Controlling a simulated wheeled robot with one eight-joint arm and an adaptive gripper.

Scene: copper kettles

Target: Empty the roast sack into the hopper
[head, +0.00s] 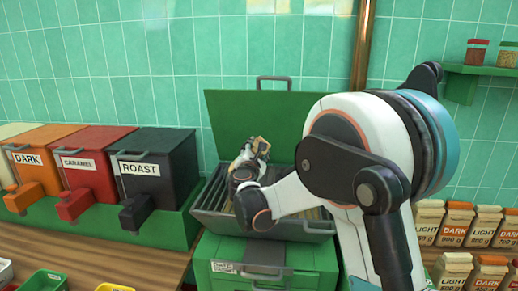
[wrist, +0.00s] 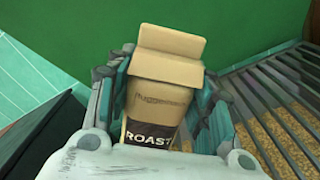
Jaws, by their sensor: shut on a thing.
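My gripper (head: 247,160) is shut on a brown paper sack (head: 260,146) above the grated bin with the raised green lid (head: 258,118). In the wrist view, the gripper's fingers (wrist: 163,72) hold the sack on both sides. The sack (wrist: 160,98) has a dark ROAST label, partly covered by the gripper, and a folded-out flap at its far end. Golden-brown grains (wrist: 262,130) show beneath the bars of the grate (wrist: 285,100). I cannot see into the sack or any stream of grains from it.
Boxes labelled DARK (head: 48,150), CARAMEL (head: 92,160) and ROAST (head: 150,160) stand at the left. Several filled sacks (head: 455,222) line the right side. Small jars (head: 476,52) sit on a green shelf. Trays (head: 45,282) lie at the lower left.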

